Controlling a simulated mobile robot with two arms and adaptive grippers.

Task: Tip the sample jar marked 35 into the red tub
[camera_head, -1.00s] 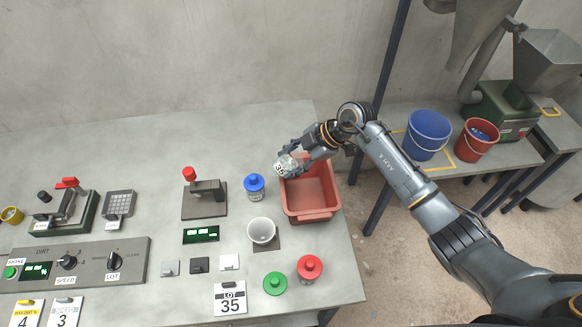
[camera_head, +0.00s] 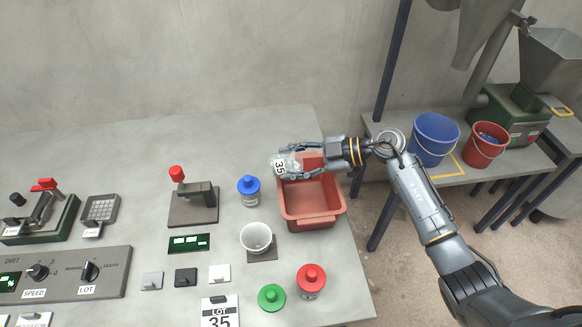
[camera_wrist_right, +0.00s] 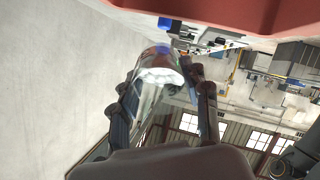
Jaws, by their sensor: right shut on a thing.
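The clear sample jar (camera_head: 280,166) marked 35 is held over the left back edge of the red tub (camera_head: 312,221). Its label reads sideways, so the jar looks tipped over; I cannot tell whether anything is pouring out. My right gripper (camera_head: 287,161) is shut around it, coming in from the right above the tub. In the right wrist view the jar (camera_wrist_right: 160,72) sits between the fingers of my right gripper (camera_wrist_right: 165,90), with a pale end showing. The tub's red wall (camera_wrist_right: 200,12) crosses the top there. My left gripper is not in view.
A blue-lidded jar (camera_head: 249,191) and a white cup (camera_head: 256,237) stand left of the tub. A lot 35 card (camera_head: 219,313) lies near the front edge. Blue (camera_head: 432,139) and red (camera_head: 485,145) buckets stand right.

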